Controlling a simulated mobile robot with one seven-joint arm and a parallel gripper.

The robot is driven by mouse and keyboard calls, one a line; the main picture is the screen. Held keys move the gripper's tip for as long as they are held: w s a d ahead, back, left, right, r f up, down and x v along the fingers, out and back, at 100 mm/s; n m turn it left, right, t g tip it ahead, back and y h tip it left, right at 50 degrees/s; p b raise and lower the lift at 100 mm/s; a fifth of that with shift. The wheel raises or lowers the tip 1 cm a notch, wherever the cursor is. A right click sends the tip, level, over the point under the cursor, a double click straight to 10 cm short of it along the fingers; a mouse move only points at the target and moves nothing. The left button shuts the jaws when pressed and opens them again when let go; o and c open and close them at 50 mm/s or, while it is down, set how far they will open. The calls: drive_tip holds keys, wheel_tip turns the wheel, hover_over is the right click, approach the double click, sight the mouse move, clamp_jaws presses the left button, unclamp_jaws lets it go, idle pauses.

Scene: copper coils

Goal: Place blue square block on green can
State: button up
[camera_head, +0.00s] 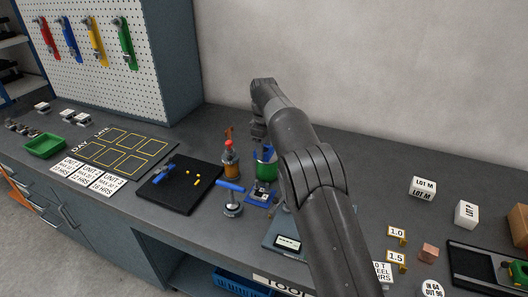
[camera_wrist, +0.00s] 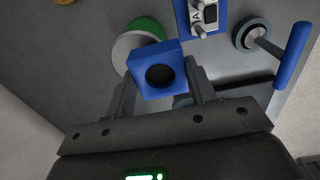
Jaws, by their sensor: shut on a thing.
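The blue square block (camera_wrist: 172,52), with a dark round hole in its face, is between the fingers of my gripper (camera_wrist: 160,78) in the wrist view. My gripper is shut on it. The green can (camera_wrist: 147,28) is just behind the block in that view, and the block covers part of it. In the head view the green can (camera_head: 265,172) stands upright on the bench, and my gripper (camera_head: 258,130) is over it. The block is small and mostly hidden there, so I cannot tell whether it touches the can.
An amber bottle with a red top (camera_head: 230,162) stands close left of the can. A blue-handled stamp (camera_head: 231,192) and a small blue device (camera_head: 259,197) are in front. A black mat (camera_head: 178,190) lies left. The bench behind my arm is clear.

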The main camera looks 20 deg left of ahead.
drive_tip(key=shift+f, duration=0.9)
drive_tip(key=o, duration=1.1)
drive_tip(key=shift+f, duration=0.15)
drive_tip(key=shift+o, duration=0.2)
wheel_tip(320, 180, up, 12)
